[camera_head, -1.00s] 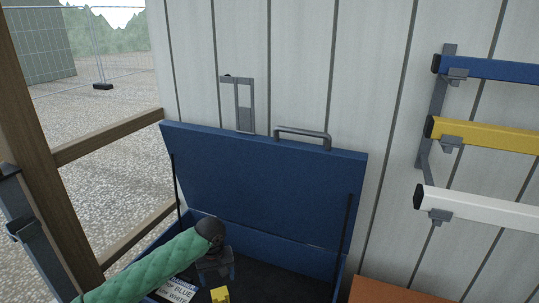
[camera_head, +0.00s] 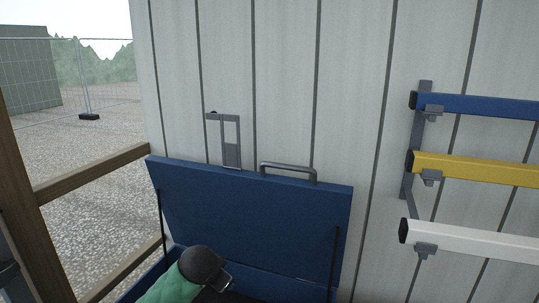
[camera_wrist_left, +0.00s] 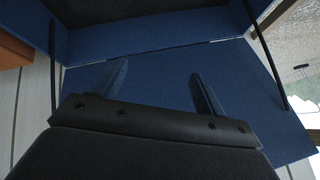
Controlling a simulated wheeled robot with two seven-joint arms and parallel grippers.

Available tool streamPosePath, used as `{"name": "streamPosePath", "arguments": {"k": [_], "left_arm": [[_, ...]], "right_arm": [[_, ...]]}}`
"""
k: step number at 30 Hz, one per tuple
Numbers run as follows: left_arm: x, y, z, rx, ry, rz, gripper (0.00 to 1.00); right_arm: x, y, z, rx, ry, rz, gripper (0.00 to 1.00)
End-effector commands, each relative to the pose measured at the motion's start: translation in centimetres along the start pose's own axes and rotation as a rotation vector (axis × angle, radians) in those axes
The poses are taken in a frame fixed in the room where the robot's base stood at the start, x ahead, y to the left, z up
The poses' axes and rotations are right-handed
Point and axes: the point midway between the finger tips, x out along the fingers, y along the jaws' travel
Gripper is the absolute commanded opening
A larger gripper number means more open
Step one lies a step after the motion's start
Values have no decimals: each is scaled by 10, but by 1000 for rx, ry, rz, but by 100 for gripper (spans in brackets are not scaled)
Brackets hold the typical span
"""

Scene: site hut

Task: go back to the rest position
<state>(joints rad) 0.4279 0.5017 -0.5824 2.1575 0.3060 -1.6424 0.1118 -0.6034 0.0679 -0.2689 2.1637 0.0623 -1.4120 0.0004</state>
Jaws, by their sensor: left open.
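My left arm, in a green quilted sleeve, comes in at the bottom of the head view, and its black wrist is in front of the open blue chest (camera_head: 255,225). In the left wrist view my left gripper (camera_wrist_left: 158,85) is open, with its two fingers well apart and nothing between them. The chest's raised lid (camera_wrist_left: 165,65) is behind the fingers there. My right gripper is in neither view.
The chest's lid stands up against the pale panelled wall, with a grey handle (camera_head: 288,168) on its top edge. A wall rack at right holds blue (camera_head: 480,105), yellow (camera_head: 480,168) and white (camera_head: 470,240) bars. A wooden frame (camera_head: 35,215) stands at left.

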Motion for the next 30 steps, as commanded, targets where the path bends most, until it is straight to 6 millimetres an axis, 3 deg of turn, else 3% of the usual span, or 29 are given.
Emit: {"name": "streamPosePath", "arguments": {"k": [6, 14, 21, 30], "left_arm": [[-33, 25, 12, -7, 61, 2, 72], [-60, 50, 49, -103, 69, 15, 72], [-79, 76, 95, -214, 22, 46, 72], [-99, 119, 162, -341, -84, 119, 72]], "right_arm": [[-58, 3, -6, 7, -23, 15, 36], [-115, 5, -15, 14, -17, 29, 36], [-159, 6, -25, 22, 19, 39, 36], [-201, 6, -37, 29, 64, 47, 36]]}}
